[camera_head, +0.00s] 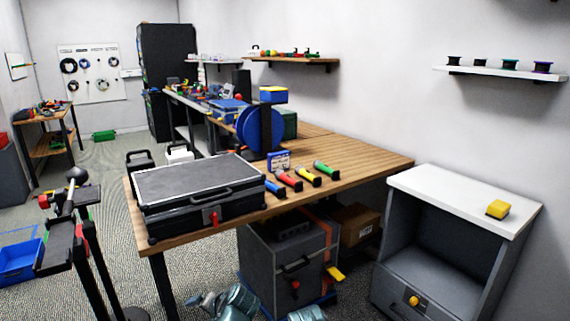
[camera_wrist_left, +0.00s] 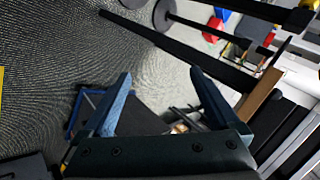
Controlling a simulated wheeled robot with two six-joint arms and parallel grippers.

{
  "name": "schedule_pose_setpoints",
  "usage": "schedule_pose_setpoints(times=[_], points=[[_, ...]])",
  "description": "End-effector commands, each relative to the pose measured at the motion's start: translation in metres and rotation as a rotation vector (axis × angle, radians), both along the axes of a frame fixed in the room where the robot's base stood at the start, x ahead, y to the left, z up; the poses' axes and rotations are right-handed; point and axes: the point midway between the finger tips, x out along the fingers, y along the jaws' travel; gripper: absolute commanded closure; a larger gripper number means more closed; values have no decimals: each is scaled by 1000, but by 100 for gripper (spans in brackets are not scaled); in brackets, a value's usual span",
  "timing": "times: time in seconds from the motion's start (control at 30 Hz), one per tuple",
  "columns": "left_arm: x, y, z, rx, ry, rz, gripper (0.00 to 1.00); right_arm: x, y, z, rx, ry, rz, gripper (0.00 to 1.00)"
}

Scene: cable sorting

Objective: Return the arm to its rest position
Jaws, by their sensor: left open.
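My left gripper (camera_wrist_left: 160,73) shows in the left wrist view with its two blue-grey fingers wide apart. Nothing is held between them. Grey carpet and dark frame parts lie beyond the fingers. In the head view I cannot make out the left gripper clearly; only some teal-grey metal parts, which I cannot identify for sure, show at the bottom edge. My right gripper is in neither view.
A wooden workbench (camera_head: 372,164) bears a black case (camera_head: 195,182), a blue reel (camera_head: 250,128) and several coloured handheld tools. A blue bin (camera_head: 18,262) lies on the floor left.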

Motion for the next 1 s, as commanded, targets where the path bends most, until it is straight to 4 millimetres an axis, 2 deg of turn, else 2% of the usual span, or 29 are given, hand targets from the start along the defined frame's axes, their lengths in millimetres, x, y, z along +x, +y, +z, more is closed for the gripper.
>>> schedule_pose_setpoints(times=[0.03, 0.1, 0.2, 0.4, 0.63, 1.0], points=[[-14, 0, -15, -91, 41, 46, 5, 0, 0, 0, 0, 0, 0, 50], [-29, -5, -31, -202, 93, 93, 5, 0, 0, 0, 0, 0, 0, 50], [-46, -16, -47, -333, 151, 140, 5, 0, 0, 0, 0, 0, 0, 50], [-71, -37, -63, -534, 242, 201, 5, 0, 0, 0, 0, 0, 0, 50], [-93, -63, -69, -734, 330, 243, 5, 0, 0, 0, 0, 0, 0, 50], [-120, -125, -69, -633, 438, 105, 5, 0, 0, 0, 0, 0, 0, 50]])
